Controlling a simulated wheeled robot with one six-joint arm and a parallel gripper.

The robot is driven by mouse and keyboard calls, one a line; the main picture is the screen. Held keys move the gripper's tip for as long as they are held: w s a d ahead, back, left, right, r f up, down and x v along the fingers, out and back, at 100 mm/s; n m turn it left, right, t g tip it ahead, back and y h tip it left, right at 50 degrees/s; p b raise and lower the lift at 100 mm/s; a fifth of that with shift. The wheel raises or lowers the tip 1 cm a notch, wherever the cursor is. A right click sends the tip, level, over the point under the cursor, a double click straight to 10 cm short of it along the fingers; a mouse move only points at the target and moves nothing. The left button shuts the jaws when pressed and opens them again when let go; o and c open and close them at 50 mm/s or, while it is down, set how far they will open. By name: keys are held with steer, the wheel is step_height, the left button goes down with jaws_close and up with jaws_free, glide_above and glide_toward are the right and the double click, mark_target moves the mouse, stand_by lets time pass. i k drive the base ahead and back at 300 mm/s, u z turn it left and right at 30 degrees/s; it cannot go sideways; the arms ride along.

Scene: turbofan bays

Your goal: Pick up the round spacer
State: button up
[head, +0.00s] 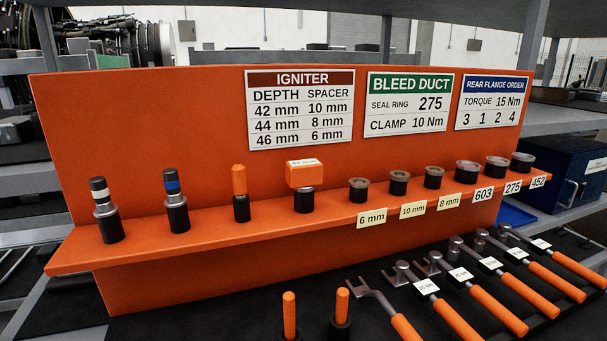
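Three small round spacers sit on short black posts along the orange shelf in the head view. The left one (359,183) is above the 6 mm label, the middle one (399,175) above the 10 mm label and the right one (435,170) above the 8 mm label. All three are brownish-grey rings of similar look, upright on their posts. The picture does not show which of them the task names. My gripper is not in view.
Wider grey rings (467,164) stand on posts labelled 603, 275 and 452. Left are two igniter-like plugs (102,195), an orange-handled tool (240,180) and an orange block (304,174). Orange-handled wrenches (497,308) lie in front. The orange back panel (150,130) rises behind.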

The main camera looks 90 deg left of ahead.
mark_target(393, 175)
steer(key=u, duration=0.55)
steer(key=i, duration=1.35)
steer(key=u, duration=3.1)
